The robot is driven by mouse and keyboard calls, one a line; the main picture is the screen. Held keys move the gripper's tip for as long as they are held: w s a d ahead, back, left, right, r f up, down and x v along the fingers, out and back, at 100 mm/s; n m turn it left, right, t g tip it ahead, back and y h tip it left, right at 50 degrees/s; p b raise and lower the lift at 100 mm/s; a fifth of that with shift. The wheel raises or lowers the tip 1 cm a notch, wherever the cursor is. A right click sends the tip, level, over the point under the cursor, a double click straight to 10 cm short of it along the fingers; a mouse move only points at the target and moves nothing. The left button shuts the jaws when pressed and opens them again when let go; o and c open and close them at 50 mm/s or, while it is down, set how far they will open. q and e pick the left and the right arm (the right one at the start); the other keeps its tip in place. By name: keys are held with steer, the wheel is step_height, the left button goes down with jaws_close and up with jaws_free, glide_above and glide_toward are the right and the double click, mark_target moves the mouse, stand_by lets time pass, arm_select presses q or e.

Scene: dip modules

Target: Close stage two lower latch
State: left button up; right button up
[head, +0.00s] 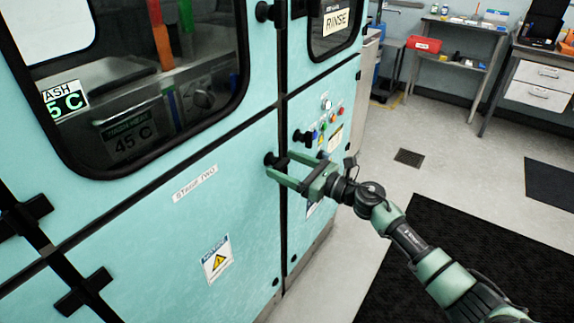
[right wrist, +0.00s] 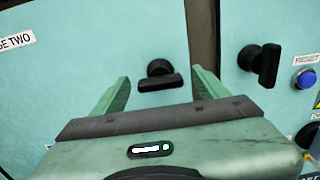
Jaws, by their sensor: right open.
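The stage two lower latch (head: 269,158) is a black handle near the right edge of the teal panel labelled STAGE TWO (head: 195,183). In the right wrist view the latch (right wrist: 160,77) has its bar lying roughly level, left of the dark vertical seam. My right gripper (head: 279,164) is open, its green fingers pointing at the panel. In the right wrist view the latch shows between the two fingertips (right wrist: 160,76). I cannot tell whether they touch it. My left gripper is not in view.
Another black latch (right wrist: 265,63), its bar upright, is on the panel right of the seam, beside a blue button (right wrist: 305,78). A further latch (head: 263,12) is higher up. A black mat (head: 420,262) lies on the floor. A workbench (head: 460,45) stands behind.

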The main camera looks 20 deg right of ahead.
steer(key=c, duration=1.4)
steer(key=shift+m, duration=0.4)
steer(key=m+p, duration=0.1)
steer(key=m, duration=0.2)
steer(key=shift+r+m, duration=0.1)
steer(key=shift+m, duration=0.3)
steer(key=m+p, duration=0.1)
steer(key=m, duration=0.3)
steer(key=shift+w+d+m+p, duration=0.1)
steer(key=shift+m+p, duration=0.2)
steer(key=m+p, duration=0.1)
steer(key=m, duration=0.3)
steer(key=shift+p, duration=0.35)
steer(key=m, duration=0.2)
steer(key=m+p, duration=0.1)
steer(key=m, duration=0.1)
steer(key=shift+f+m, duration=0.2)
steer(key=shift+m, duration=0.1)
steer(key=shift+p, duration=0.3)
